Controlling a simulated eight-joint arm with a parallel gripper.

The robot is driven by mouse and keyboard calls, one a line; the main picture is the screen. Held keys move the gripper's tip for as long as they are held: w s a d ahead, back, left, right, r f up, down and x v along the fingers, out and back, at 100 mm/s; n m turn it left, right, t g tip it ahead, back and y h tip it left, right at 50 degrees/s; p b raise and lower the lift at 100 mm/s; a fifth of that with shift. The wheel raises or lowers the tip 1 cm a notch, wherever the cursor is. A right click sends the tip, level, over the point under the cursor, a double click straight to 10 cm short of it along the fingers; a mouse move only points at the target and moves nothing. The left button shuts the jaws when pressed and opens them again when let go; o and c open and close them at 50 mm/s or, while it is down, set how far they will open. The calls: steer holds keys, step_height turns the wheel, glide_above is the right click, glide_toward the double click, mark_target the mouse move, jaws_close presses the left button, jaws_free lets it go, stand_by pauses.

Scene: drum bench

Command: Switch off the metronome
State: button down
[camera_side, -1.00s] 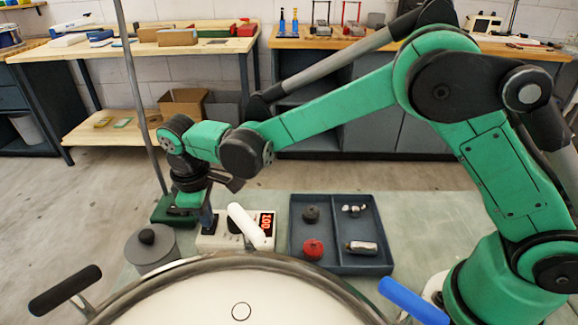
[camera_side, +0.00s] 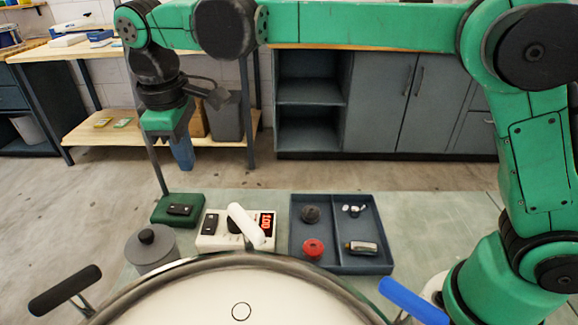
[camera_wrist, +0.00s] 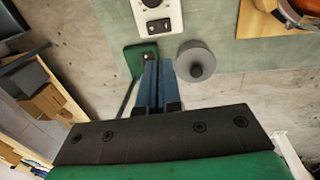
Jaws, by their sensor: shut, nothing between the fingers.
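The metronome (camera_side: 222,243) is a white box on the bench behind the drum. Its red display (camera_side: 267,219) is lit and seems to read 100. A black rocker switch (camera_side: 210,224) sits at its left end and a dark dial beside it; a white handle partly covers the front. In the wrist view the metronome (camera_wrist: 173,10) shows at the top, with its switch (camera_wrist: 158,27). My gripper (camera_side: 184,166) is shut and empty, pointing down, well above the bench and clear of the metronome. In the wrist view its blue fingertips (camera_wrist: 158,64) overlap the green box's edge.
A green box (camera_side: 160,214) with a black switch stands left of the metronome, at the foot of a thin pole. A grey lidded pot (camera_side: 150,252) is in front. A dark tray (camera_side: 342,268) with small parts lies right. The drum (camera_side: 210,295) and its handles fill the front.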

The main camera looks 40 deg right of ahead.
mark_target(212, 217)
steer(key=shift+r, duration=0.35)
steer(key=shift+w+d, duration=0.4)
steer(key=shift+d, duration=0.15)
steer(key=shift+f, duration=0.15)
steer(key=f, duration=0.9)
steer(key=w+d+f, duration=0.1)
steer(key=f, duration=0.3)
steer(key=shift+w+d+f, duration=0.1)
steer(key=shift+f, duration=0.3)
